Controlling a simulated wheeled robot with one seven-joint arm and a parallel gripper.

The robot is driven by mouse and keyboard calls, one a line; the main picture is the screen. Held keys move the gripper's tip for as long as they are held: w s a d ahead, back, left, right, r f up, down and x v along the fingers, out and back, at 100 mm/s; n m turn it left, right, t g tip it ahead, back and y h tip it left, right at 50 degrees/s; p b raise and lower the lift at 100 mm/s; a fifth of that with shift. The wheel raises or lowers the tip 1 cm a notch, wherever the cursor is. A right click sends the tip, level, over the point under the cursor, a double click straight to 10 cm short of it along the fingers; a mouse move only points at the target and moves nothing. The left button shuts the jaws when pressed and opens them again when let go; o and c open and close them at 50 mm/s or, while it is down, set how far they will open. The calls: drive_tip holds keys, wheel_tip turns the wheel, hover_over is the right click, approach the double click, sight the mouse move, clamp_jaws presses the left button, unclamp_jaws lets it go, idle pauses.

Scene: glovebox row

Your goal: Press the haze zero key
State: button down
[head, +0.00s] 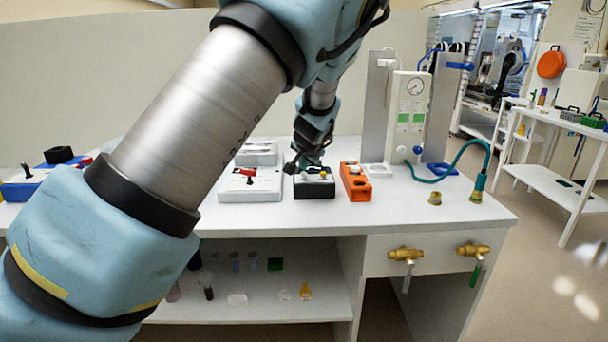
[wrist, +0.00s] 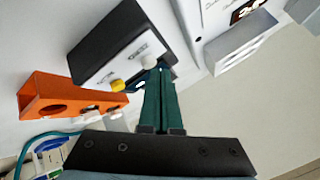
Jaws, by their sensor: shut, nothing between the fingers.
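A dark box with a pale front panel (head: 314,191) stands on the bench, and it fills the upper left of the wrist view (wrist: 108,40). Its panel carries a white key (wrist: 149,62) and a yellow key (wrist: 118,85), each beside small lettering too blurred to read. I cannot tell which is the haze zero key. My gripper (wrist: 162,66) is shut and empty, with its green fingertips right beside the white key. I cannot tell whether they touch it. In the head view my gripper (head: 312,168) is over the box and partly hides it.
An orange block with holes (head: 355,182) stands close right of the box. A white box with a red part (head: 251,186) stands close left. A gauge stand (head: 410,110) with a teal hose is farther right. The bench front right is mostly clear.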

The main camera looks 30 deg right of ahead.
drive_tip(key=shift+f+b, duration=0.3)
drive_tip(key=shift+f, duration=0.1)
idle(0.3)
drive_tip(key=shift+r+p, duration=0.45)
drive_tip(key=shift+r, duration=0.35)
wheel_tip(320, 180, up, 5)
drive_tip(key=p, duration=0.3)
idle(0.4)
idle(0.6)
